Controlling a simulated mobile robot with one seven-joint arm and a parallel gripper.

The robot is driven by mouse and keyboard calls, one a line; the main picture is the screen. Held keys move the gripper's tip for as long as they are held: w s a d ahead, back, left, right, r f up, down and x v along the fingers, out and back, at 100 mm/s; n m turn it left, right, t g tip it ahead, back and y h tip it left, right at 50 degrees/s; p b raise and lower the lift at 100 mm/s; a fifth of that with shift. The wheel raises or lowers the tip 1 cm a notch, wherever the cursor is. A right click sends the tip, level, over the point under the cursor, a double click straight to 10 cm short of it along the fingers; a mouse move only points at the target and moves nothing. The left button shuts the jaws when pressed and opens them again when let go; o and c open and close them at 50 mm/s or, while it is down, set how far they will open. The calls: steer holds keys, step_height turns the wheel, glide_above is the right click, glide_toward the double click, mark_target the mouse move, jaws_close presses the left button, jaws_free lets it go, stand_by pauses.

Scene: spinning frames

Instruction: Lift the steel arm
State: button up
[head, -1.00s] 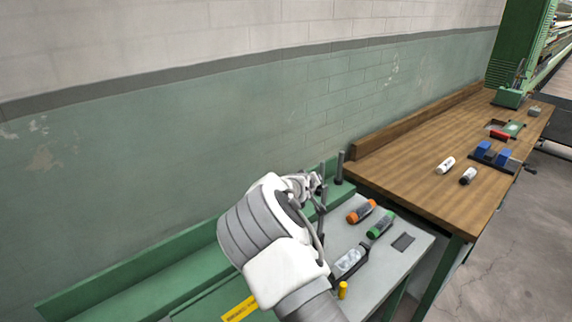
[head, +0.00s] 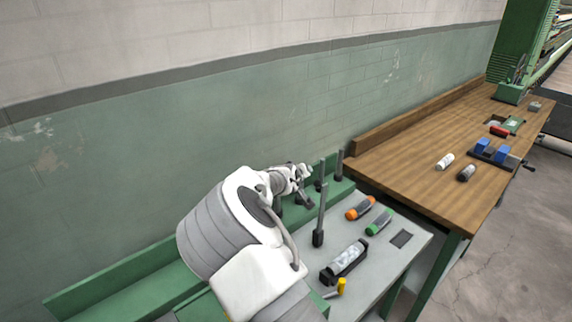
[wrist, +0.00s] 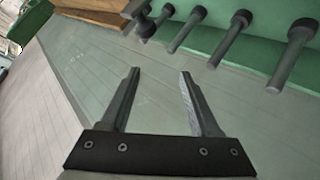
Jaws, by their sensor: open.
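An upright grey steel arm with a dark base (head: 320,222) stands on the grey tabletop, just right of my gripper (head: 306,192) in the head view. Other grey uprights stand behind it, along the green ledge. Which upright the task names, I cannot tell. In the wrist view, my gripper (wrist: 159,74) is open, with nothing between its fingers. Several grey rods with dark round ends (wrist: 290,62) line the green surface beyond and to the right of the fingertips, apart from them.
A wooden bench (head: 420,180) adjoins at the right. A green wall stands behind.

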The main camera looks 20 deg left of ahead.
steer(key=s+a+r, duration=0.3)
steer(key=s+r, duration=0.2)
steer(key=r, duration=0.1)
stand_by(0.7)
steer(key=shift+s, duration=0.1)
stand_by(0.6)
